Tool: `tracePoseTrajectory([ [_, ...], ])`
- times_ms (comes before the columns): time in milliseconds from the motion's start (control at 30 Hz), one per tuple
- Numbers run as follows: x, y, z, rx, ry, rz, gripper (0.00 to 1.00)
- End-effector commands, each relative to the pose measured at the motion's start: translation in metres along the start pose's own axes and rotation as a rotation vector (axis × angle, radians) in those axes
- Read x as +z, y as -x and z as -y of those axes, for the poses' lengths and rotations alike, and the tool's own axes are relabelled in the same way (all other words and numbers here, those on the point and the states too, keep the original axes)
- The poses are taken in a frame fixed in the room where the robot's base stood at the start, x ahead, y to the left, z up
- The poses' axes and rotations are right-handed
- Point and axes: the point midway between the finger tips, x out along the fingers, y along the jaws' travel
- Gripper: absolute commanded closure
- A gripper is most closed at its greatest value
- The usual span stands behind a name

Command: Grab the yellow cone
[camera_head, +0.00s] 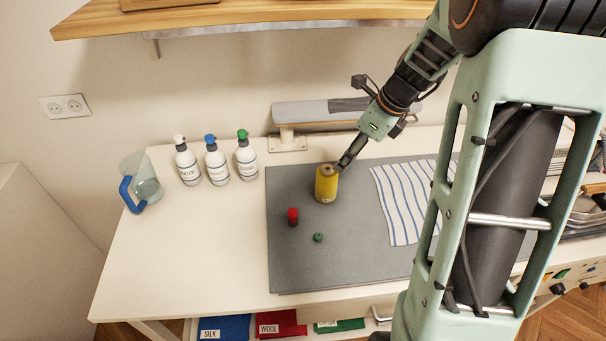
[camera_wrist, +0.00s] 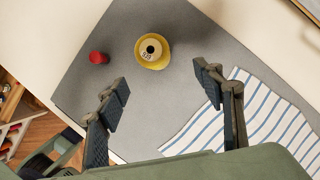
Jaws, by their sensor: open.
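The yellow cone (camera_head: 326,184) stands upright on the grey mat, left of the striped cloth. In the wrist view the yellow cone (camera_wrist: 143,57) is seen with its pale round end and dark centre hole facing the camera. My gripper (camera_head: 347,158) comes down from the upper right, and its tip shows just behind and right of the cone. In the wrist view my gripper (camera_wrist: 162,84) has its two fingers spread wide with nothing between them. The cone appears beyond the fingertips there; the exact distance is hard to tell.
On the grey mat (camera_head: 295,250) are a red spool (camera_head: 293,217), a small green object (camera_head: 318,238) and a striped cloth (camera_head: 400,205). A padded pressing board (camera_head: 300,112) is behind. A wooden shelf (camera_head: 240,14) hangs above.

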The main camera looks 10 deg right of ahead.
Motion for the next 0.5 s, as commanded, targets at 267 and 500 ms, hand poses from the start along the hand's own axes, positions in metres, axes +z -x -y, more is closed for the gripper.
tracePoseTrajectory([
  [267,0.001,-0.032,-0.005,0.019,-0.030,0.002,0.38],
  [500,0.002,-0.060,-0.005,0.016,-0.028,0.002,0.38],
])
